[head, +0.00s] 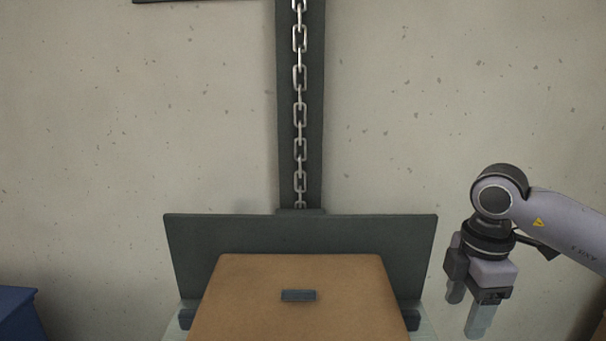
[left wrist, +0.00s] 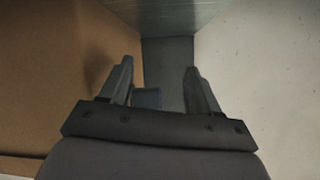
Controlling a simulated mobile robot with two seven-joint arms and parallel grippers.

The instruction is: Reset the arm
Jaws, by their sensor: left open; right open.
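My right gripper (head: 468,310) hangs at the right of the head view, pointing down. Its fingers are apart and nothing shows between them. It is to the right of the brown box and clear of it. My left arm does not show in the head view. In the left wrist view my left gripper (left wrist: 158,82) has its two fingers spread apart, with no object held between them. A brown surface (left wrist: 60,60) fills the left of that view beside the fingers.
A brown box (head: 290,275) with a dark handle-like piece (head: 298,296) stands in front of a dark grey panel (head: 200,245). A chain (head: 300,110) runs up a dark post (head: 315,150). A blue object (head: 18,312) is at the lower left. The space around the right gripper looks free.

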